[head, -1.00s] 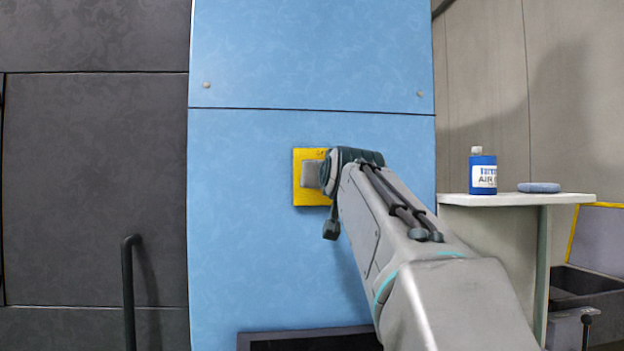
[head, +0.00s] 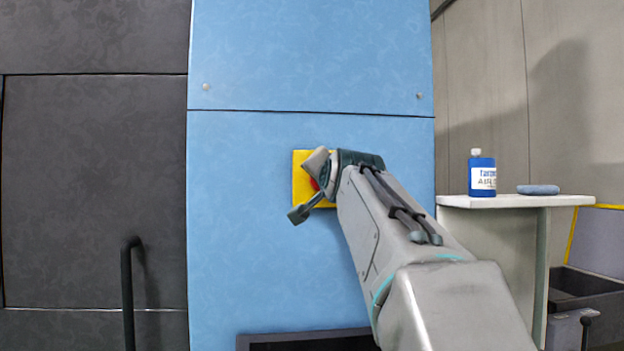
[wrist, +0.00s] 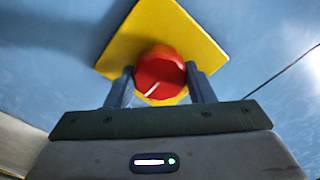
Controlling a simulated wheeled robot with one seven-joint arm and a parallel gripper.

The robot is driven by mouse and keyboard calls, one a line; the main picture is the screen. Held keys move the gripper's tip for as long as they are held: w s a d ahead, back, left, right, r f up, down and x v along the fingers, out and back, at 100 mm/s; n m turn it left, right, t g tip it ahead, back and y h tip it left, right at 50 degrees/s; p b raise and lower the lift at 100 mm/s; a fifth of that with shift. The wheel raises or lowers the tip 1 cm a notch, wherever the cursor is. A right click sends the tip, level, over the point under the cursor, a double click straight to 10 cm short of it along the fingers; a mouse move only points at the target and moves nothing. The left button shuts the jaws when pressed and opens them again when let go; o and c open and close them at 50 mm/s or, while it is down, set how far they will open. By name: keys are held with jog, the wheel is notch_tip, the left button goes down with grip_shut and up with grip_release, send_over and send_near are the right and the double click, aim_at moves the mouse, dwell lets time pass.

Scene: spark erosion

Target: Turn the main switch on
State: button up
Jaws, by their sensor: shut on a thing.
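The main switch is a round red knob with a white line on its face, and it shows in the wrist view (wrist: 160,73). It sits on a yellow plate (wrist: 195,35), which also shows in the head view (head: 302,180) on the blue panel. In the head view only a sliver of red (head: 314,184) shows behind my gripper. My gripper (wrist: 162,84) is shut on the knob, one finger on each side. In the wrist view the plate looks tilted against my gripper.
The blue cabinet panel (head: 255,240) is flat around the plate. A dark door with a black handle (head: 128,290) is at left. At right a white shelf (head: 510,201) bears a blue bottle (head: 482,176) and a blue pad (head: 538,190).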

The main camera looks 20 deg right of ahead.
dwell(0.5)
jog(key=o, duration=1)
jog(key=shift+c, duration=0.2)
jog(key=b+v, duration=0.3)
jog(key=v, duration=1.1)
jog(key=shift+d, duration=0.1)
